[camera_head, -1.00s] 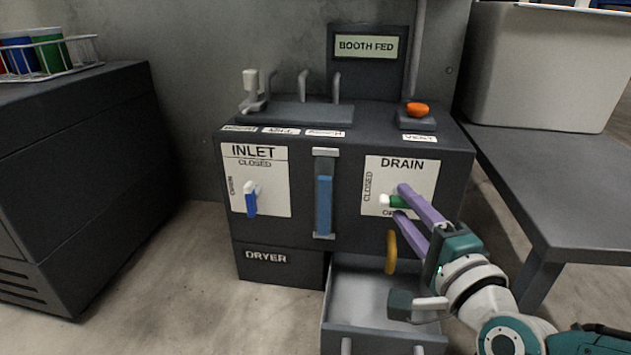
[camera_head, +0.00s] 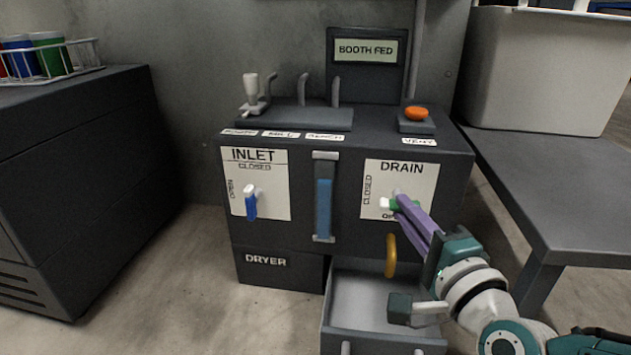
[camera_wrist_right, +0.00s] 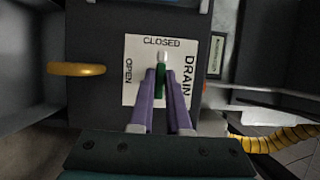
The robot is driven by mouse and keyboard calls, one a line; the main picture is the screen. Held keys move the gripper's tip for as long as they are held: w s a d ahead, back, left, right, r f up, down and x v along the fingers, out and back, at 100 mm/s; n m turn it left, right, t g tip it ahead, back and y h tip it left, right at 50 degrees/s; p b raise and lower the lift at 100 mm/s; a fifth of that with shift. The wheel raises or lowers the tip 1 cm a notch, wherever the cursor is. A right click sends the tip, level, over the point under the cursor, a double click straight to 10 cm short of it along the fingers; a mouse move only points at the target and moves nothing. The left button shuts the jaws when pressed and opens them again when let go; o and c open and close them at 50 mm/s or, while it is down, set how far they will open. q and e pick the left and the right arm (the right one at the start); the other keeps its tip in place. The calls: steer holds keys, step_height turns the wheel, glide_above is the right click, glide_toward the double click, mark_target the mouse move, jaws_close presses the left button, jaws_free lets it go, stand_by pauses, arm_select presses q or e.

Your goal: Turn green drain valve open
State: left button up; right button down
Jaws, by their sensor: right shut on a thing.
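The green drain valve handle (camera_head: 393,204) sits on the white DRAIN plate (camera_head: 419,172) at the right of the dark cabinet front. It lies roughly level, its white end to the left, on the side of the CLOSED mark. The OPEN mark at the plate's bottom is partly hidden by my fingers. My right gripper (camera_head: 404,202) is shut on the green handle with its purple fingers. In the right wrist view the green handle (camera_wrist_right: 160,82) stands between the two fingers, its white end toward CLOSED. My left gripper is not in view.
A yellow loop handle (camera_head: 391,256) hangs just below the plate, above an open grey drawer (camera_head: 340,292). The blue INLET valve (camera_head: 251,206) is at the left of the cabinet. A dark bench (camera_head: 560,190) with a grey bin (camera_head: 535,75) stands at the right.

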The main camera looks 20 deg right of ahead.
steer(key=shift+w+a+r+n+g+h+p, duration=0.15)
steer(key=shift+n+g+h+p, duration=0.75)
steer(key=shift+n+p, duration=1.15)
steer(key=shift+a+r+n+g+h+p, duration=0.15)
steer(key=shift+n+g+h+p, duration=0.35)
steer(key=shift+n+g+p, duration=1.45)
steer(key=shift+w+a+r+n+g+h+p, duration=0.15)
steer(key=shift+n+g+h+p, duration=0.4)
steer(key=shift+n+p, duration=1.55)
steer(key=shift+s+n+h+b, duration=0.1)
steer(key=shift+n+h+b, duration=0.15)
steer(key=shift+n+b, duration=0.45)
steer(key=c, duration=0.9)
jaws_free()
